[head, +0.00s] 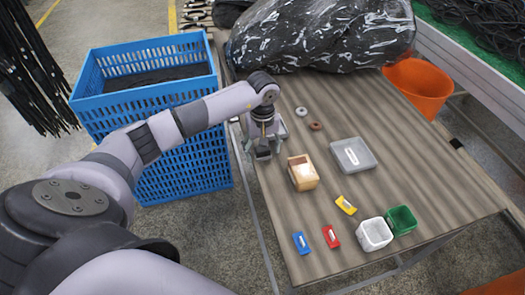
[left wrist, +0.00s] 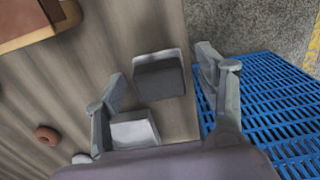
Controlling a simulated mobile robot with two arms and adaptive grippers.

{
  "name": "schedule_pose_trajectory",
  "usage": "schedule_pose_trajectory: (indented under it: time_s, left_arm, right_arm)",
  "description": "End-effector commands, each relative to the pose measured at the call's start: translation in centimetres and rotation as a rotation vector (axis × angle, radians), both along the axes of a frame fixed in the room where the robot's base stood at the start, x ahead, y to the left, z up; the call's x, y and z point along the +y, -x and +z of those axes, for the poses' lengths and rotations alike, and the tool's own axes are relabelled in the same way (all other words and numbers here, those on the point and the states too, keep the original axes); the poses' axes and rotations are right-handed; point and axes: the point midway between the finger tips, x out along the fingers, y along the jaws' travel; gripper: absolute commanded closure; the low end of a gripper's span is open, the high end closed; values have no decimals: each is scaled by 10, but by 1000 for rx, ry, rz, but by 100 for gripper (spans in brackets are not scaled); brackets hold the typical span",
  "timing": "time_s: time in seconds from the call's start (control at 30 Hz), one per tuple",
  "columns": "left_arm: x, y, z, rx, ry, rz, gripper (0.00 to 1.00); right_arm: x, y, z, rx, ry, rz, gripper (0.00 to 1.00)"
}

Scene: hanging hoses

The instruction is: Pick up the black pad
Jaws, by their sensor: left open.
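The black pad (left wrist: 160,77) is a small dark block with a pale grey edge along its far side. It lies on the wooden table near the edge beside the blue crate. In the head view the pad (head: 263,154) shows just below my left gripper (head: 265,136). My left gripper is open, with a finger on either side of the pad in the left wrist view and gaps between. I cannot tell its exact height over the pad. A pale grey block (left wrist: 135,130) shows by the left finger, partly hidden by the gripper. My right gripper is not in view.
A blue crate (head: 182,165) stands against the table's left side. A tan box (head: 303,173), a grey tray (head: 368,165), two rings and small coloured items lie to the right. A black bag (head: 318,35) fills the back. An orange bucket (head: 421,88) stands at the right.

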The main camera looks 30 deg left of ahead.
Motion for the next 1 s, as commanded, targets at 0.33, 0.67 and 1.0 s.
schedule_pose_trajectory:
  time_s: [0.33, 0.67, 1.0]
  left_arm:
    - [0, 0, 0, -1, -1, 0, 48]
    - [0, 0, 1, -1, -1, 0, 70]
    - [0, 0, 1, -1, 0, 1, 86]
  right_arm:
    - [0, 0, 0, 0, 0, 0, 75]
    - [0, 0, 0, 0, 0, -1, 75]
    - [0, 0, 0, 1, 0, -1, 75]
